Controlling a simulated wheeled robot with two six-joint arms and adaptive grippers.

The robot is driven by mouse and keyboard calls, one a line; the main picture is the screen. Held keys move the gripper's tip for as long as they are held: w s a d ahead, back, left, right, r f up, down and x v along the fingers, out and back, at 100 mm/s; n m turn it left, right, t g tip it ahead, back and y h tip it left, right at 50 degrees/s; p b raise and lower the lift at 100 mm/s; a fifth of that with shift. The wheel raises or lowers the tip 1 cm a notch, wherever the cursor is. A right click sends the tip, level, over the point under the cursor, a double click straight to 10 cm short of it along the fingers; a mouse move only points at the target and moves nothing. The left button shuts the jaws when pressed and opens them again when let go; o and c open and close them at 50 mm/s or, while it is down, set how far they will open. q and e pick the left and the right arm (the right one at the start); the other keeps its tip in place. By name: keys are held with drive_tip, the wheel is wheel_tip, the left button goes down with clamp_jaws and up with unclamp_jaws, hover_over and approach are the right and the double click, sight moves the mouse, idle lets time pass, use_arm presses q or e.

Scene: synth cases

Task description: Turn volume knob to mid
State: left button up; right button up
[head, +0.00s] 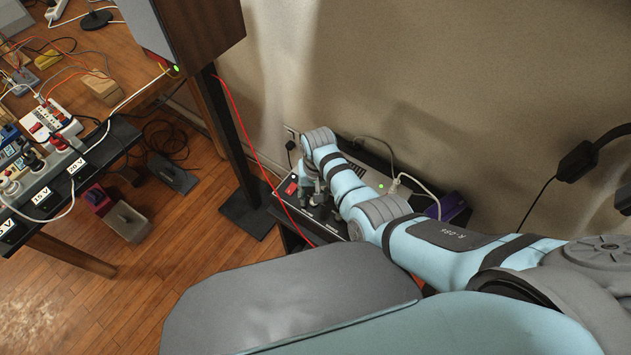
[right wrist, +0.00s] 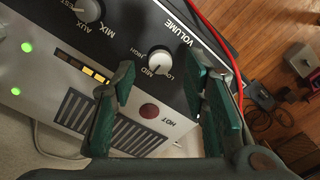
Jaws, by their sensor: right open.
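The volume knob (right wrist: 160,63) is a small pale round knob on the dark part of a panel, beside the word VOLUME and small LO, MID and HIGH marks. I cannot tell for sure which mark its pointer faces. My right gripper (right wrist: 158,78) is open, its two green fingers on either side of the knob in the picture, with no clear contact visible. In the head view my right gripper (head: 309,188) is over the dark console (head: 327,222) by the wall, and my arm hides much of it; the knob is not discernible there. My left gripper is not in view.
Another knob (right wrist: 87,10), marked AUX and MIX, sits near the volume knob. A red round spot (right wrist: 149,111) marked HOT and a slotted vent lie on the panel's light part. A red cable (head: 241,125) runs down beside the console. A black speaker stand (head: 232,140) stands left of it.

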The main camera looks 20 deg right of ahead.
wheel_tip(320, 180, up, 10)
drive_tip(key=shift+d+f, duration=0.15)
drive_tip(key=shift+s, duration=0.1)
idle(0.3)
